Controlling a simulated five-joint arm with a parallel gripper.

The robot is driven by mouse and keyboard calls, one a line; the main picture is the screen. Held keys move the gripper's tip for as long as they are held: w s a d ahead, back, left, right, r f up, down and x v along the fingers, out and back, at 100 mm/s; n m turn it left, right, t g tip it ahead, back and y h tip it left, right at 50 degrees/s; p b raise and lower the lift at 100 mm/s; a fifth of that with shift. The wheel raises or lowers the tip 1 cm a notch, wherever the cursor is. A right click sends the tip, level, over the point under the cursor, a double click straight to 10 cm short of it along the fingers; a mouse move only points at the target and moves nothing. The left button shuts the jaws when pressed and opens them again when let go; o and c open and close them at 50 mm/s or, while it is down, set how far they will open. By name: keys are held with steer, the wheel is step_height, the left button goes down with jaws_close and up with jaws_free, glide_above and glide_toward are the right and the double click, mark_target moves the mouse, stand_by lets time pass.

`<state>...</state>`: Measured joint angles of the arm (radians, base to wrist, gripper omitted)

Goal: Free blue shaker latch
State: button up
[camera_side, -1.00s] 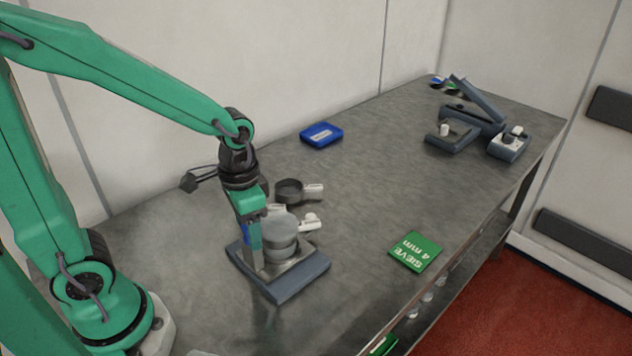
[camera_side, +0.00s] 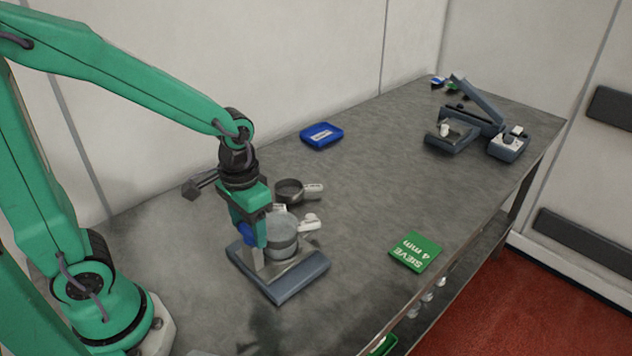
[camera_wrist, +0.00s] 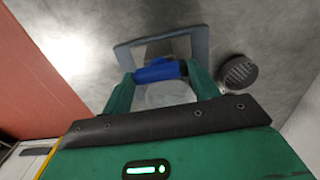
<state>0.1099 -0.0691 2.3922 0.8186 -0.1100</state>
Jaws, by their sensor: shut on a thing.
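The shaker is a blue-grey square base (camera_side: 296,284) with a round grey sieve stack (camera_side: 283,236) on it, on the bench at the front. The blue latch (camera_side: 246,233) is at the stack's left side in the side view, partly hidden by my gripper. In the wrist view the blue latch (camera_wrist: 157,70) lies between the fingertips, in front of the base (camera_wrist: 199,46). My gripper (camera_side: 256,240) points down and is shut on the blue latch. The stack is mostly hidden behind the latch and fingers in the wrist view.
A dark round pan (camera_side: 289,192) with a white handle stands just behind the shaker. A blue tray (camera_side: 321,135) lies at the back. A green "SIEVE 4 mm" card (camera_side: 415,251) lies to the right. A hinged grey machine (camera_side: 478,115) is at the far right. The middle bench is clear.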

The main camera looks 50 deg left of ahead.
steer(key=o, duration=1.1)
steer(key=shift+r, duration=0.1)
steer(key=shift+r, duration=2.45)
steer(key=shift+r, duration=0.1)
steer(key=shift+r, duration=3.8)
